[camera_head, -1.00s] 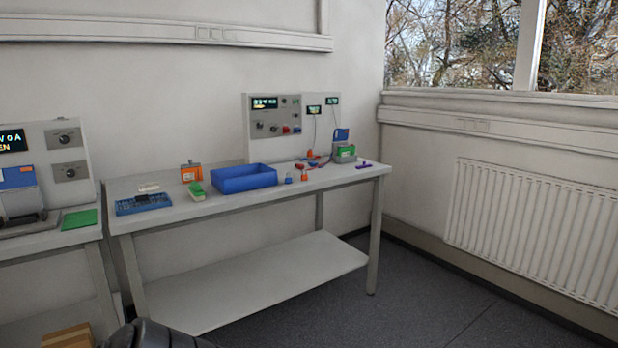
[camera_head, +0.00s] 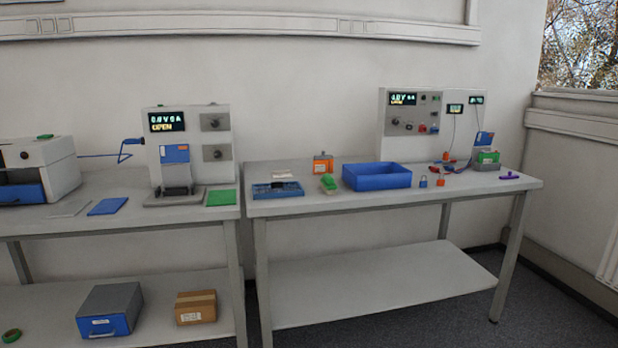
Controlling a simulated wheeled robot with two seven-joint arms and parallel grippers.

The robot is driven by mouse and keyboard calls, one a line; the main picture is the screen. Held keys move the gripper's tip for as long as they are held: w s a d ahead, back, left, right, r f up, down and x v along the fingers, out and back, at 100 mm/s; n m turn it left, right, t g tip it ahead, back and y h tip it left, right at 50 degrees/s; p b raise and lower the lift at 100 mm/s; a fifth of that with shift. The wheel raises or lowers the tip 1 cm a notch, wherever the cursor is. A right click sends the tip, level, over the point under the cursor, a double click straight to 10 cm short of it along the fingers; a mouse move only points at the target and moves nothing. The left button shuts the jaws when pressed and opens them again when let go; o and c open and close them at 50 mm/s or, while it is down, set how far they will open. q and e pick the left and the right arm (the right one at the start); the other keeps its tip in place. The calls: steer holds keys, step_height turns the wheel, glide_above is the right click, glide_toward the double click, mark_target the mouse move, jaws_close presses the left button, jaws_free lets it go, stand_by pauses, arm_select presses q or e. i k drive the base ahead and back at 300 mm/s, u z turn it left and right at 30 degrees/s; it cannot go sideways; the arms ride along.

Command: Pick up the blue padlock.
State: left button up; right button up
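The blue padlock (camera_head: 423,182) is small and stands near the front edge of the right-hand workbench (camera_head: 330,203), just right of a blue bin. An orange-red padlock (camera_head: 441,181) stands close beside it on the right. Neither of my grippers shows in the head view, so nothing is seen touching the padlock.
The blue bin (camera_head: 377,177) stands left of the padlocks. Red clips (camera_head: 447,168) and a green-topped unit (camera_head: 487,160) are behind and right. A panel with displays (camera_head: 413,125) stands at the back. Another bench (camera_head: 120,226) with instruments is at left. The front edge beside the padlocks is clear.

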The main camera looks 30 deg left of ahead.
mark_target(422, 183)
steer(key=u, duration=0.85)
steer(key=i, duration=2.05)
steer(key=u, duration=0.1)
